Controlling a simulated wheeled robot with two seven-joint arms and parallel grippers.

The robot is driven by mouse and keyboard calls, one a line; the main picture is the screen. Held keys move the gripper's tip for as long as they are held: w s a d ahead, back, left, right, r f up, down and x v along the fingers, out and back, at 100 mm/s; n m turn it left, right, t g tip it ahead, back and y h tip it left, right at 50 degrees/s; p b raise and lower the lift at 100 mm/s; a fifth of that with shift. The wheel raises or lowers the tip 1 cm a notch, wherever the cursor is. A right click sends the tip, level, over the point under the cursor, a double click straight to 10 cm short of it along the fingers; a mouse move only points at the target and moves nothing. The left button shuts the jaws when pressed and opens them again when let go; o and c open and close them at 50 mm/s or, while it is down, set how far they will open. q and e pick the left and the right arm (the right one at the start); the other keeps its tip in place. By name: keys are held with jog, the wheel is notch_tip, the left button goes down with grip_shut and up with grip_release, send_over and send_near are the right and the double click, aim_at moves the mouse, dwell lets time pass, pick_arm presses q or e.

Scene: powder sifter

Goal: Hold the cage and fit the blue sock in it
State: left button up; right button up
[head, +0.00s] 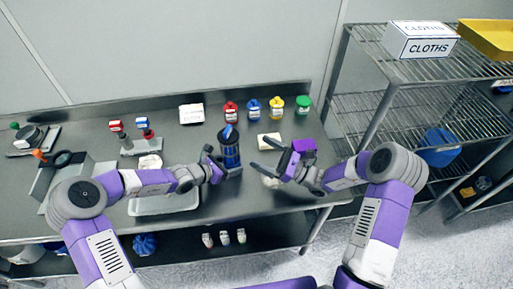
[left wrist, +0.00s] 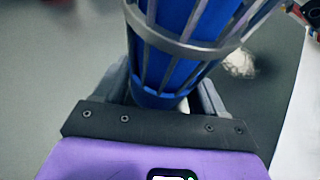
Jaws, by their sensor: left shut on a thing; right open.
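The cage (head: 231,158) is a dark cylinder of metal bars and rings, standing roughly upright near the middle of the steel table. The blue sock (head: 228,131) is inside it, with some blue showing at the top. In the left wrist view the sock (left wrist: 184,20) fills the space behind the cage's grey ring and bars (left wrist: 190,48). My left gripper (head: 222,166) is shut on the cage from the left, and its fingers flank the cage's narrow end in the left wrist view. My right gripper (head: 268,157) is open and empty, to the right of the cage.
A purple block (head: 304,146) and a pale pad (head: 269,140) lie close to my right gripper. Red, blue, yellow and green jars (head: 253,109) stand behind. A white tray (head: 165,205) is at front left. A wire shelf (head: 415,105) stands on the right.

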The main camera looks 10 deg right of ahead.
dwell(0.3)
pick_arm(q)
jog(key=o, duration=0.9)
jog(key=shift+c, duration=0.2)
jog(key=shift+a+r, duration=0.1)
